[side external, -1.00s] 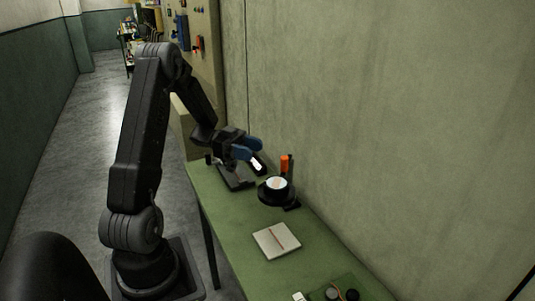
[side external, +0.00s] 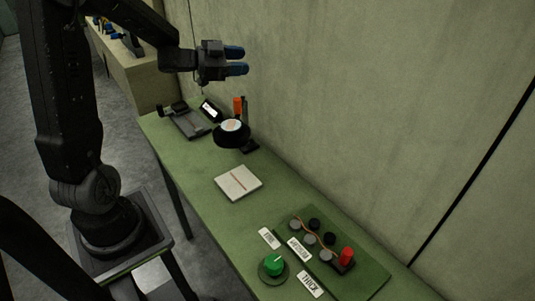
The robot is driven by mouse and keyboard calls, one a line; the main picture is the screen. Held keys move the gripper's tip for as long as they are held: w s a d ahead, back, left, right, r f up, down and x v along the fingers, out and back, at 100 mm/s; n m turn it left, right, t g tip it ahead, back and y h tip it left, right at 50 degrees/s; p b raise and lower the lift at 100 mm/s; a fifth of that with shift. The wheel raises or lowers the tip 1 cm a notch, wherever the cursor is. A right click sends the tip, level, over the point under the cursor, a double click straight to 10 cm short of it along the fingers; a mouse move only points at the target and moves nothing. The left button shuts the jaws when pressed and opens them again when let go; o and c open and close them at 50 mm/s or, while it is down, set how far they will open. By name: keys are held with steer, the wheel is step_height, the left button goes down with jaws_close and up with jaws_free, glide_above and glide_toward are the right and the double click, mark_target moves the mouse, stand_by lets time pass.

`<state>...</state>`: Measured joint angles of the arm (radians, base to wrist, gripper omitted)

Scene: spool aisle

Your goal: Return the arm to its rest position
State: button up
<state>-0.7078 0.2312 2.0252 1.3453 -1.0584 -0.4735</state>
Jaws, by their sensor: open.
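My gripper (side external: 236,61) is at the top of the side external view, with two blue fingers. The fingers are spread apart with nothing between them. It points to the right, towards the wall, and is well above the green table (side external: 190,162). The raised arm reaches in from the left. Below the gripper are a black round stand with a pale disc on top (side external: 232,127) and a dark flat device (side external: 190,124).
A white square pad with a line across it (side external: 239,182) lies mid-table. Nearer are a green knob (side external: 274,265), a green board with several grey and black pegs (side external: 343,267), a red cylinder (side external: 347,257) and white labels, one reading THICK (side external: 311,285). The wall (side external: 400,110) borders the table.

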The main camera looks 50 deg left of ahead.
steer(key=d+r+n+y, duration=0.1)
steer(key=y, duration=0.1)
steer(key=d+r+n+y, duration=0.1)
steer(key=r+y, duration=0.1)
steer(key=d+r+n+y, duration=0.1)
steer(key=r+n+y, duration=0.1)
steer(key=shift+d+r+y, duration=0.2)
steer(key=shift+d+y, duration=0.15)
steer(key=shift+y, duration=0.05)
steer(key=s+d+f+n+g, duration=0.2)
steer(key=s+d+g, duration=0.3)
steer(key=s+d, duration=0.3)
steer(key=s+d+f+n+g+h, duration=0.1)
steer(key=s+d+g, duration=0.3)
steer(key=s+d, duration=0.4)
steer(key=s+f+n, duration=0.1)
steer(key=s, duration=0.5)
steer(key=shift+d+g+h, duration=0.3)
steer(key=shift+d+g, duration=0.1)
